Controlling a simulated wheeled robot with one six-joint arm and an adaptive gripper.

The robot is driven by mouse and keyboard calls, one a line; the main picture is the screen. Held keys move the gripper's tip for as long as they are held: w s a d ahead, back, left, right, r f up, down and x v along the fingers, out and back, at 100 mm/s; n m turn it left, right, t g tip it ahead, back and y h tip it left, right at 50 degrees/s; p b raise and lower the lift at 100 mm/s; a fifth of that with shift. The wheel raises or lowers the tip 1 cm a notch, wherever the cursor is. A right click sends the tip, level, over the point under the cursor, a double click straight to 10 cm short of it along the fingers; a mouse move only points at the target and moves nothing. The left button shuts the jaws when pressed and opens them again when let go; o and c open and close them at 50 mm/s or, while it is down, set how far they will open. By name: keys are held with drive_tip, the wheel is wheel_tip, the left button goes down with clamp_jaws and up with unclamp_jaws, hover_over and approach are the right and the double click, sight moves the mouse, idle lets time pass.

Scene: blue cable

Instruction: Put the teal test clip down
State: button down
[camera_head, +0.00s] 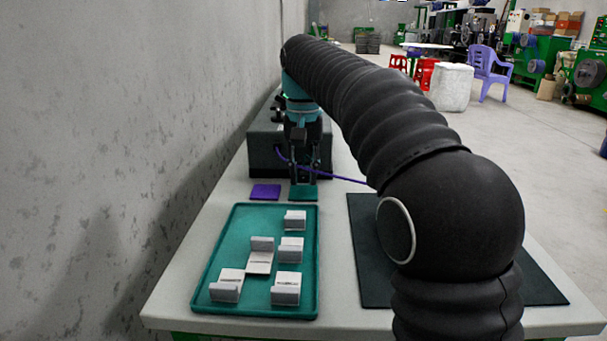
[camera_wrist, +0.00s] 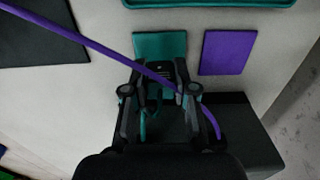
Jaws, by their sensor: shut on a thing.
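My gripper (camera_head: 303,172) points down just above the teal pad (camera_head: 304,193) at the back of the table. In the wrist view my gripper (camera_wrist: 161,76) is shut, and teal parts of the test clip (camera_wrist: 144,124) show between its dark fingers. Most of the clip is hidden by the fingers. The teal pad (camera_wrist: 160,45) lies just past the fingertips in that view; I cannot tell whether the clip touches it. The blue-violet cable (camera_head: 338,177) runs from the dark box past my gripper to the right. The cable (camera_wrist: 95,45) crosses the gripper in the wrist view.
A purple pad (camera_head: 265,191) lies left of the teal pad. The dark box (camera_head: 262,150) stands behind. A teal tray (camera_head: 237,290) with several grey-white blocks lies in front. A black mat (camera_head: 365,270) is at right, partly hidden by my arm. A wall runs along the left.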

sight(303, 168)
drive_tip(key=shift+f, duration=0.6)
drive_tip(key=c, duration=0.9)
unclamp_jaws()
wheel_tip(303, 168, up, 13)
drive_tip(key=shift+r+p, duration=0.1)
drive_tip(key=shift+p, duration=1.05)
